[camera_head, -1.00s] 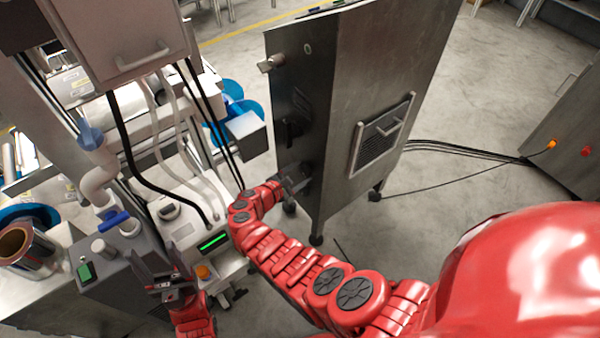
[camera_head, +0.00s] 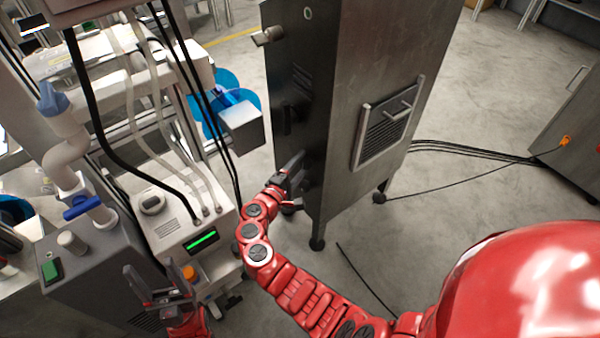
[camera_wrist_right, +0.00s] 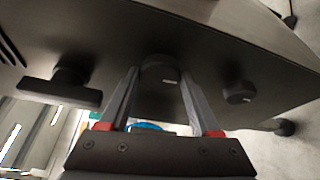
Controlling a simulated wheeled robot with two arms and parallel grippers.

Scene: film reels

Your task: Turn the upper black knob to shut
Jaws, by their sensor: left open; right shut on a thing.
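The upper black knob (camera_wrist_right: 160,70) is on the dark front of the metal cabinet (camera_head: 385,60). In the right wrist view it sits between the fingertips of my right gripper (camera_wrist_right: 162,82), which is shut on it. A second round black knob (camera_wrist_right: 238,92) lies to the right in that view, apart from the fingers. In the head view my right gripper (camera_head: 292,168) reaches the lower part of the cabinet front and partly covers the knobs. My left gripper (camera_head: 152,292) is open and empty at the lower left.
A black T-shaped handle (camera_wrist_right: 60,88) is left of the gripped knob in the wrist view. A white machine (camera_head: 180,225) with a green display and hanging cables stands left of the cabinet. Cables lie on the floor right of the cabinet. The floor in front is mostly clear.

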